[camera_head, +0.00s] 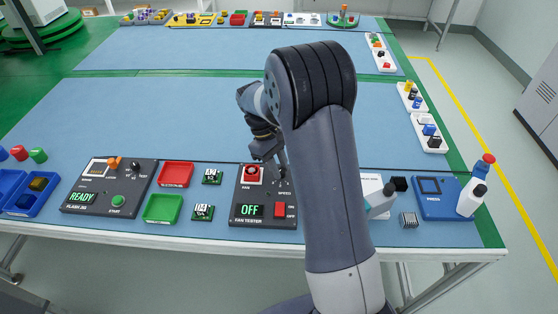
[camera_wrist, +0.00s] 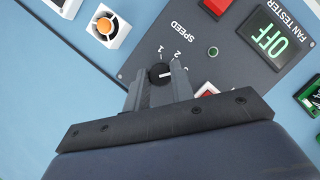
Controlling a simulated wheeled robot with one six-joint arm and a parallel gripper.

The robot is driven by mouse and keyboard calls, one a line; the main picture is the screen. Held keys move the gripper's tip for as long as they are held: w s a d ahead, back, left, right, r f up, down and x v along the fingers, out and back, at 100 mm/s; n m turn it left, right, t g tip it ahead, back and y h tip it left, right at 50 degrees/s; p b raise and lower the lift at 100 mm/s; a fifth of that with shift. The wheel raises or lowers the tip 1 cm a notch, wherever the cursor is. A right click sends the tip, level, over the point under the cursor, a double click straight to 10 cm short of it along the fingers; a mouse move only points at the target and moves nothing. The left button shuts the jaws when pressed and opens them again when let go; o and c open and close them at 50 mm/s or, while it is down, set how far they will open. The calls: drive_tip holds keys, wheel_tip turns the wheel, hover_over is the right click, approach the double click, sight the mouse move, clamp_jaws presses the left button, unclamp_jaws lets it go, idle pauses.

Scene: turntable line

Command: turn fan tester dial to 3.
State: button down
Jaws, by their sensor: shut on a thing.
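The fan tester (camera_head: 240,200) is a dark panel at the front middle of the table. Its display (camera_head: 251,210) reads OFF, and it also shows in the wrist view (camera_wrist: 270,39). The speed dial (camera_wrist: 159,75) is a small black knob with a white pointer mark, which points to the right in the wrist view. Small numerals sit above and right of it; the exact setting is hard to read. My gripper (camera_wrist: 160,86) has one finger on each side of the dial and is shut on it. In the head view my gripper (camera_head: 281,164) hides most of the dial.
A red switch (camera_head: 281,210) is low on the panel, and a red fan part (camera_head: 252,175) sits at its upper left. A flash jig (camera_head: 104,188), red tray (camera_head: 176,175) and green tray (camera_head: 164,208) stand left. A blue press (camera_head: 438,199) stands right.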

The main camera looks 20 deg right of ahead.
drive_tip(key=shift+m+y+p, duration=0.3)
drive_tip(key=shift+m+p, duration=0.1)
drive_tip(key=shift+m, duration=0.5)
drive_tip(key=c, duration=1.2)
unclamp_jaws()
drive_tip(key=shift+g, duration=0.3)
drive_tip(key=v, duration=1)
drive_tip(key=shift+r+p, duration=0.35)
drive_tip(key=shift+r, duration=0.05)
drive_tip(key=shift+d+f, duration=0.1)
drive_tip(key=shift+f, duration=0.05)
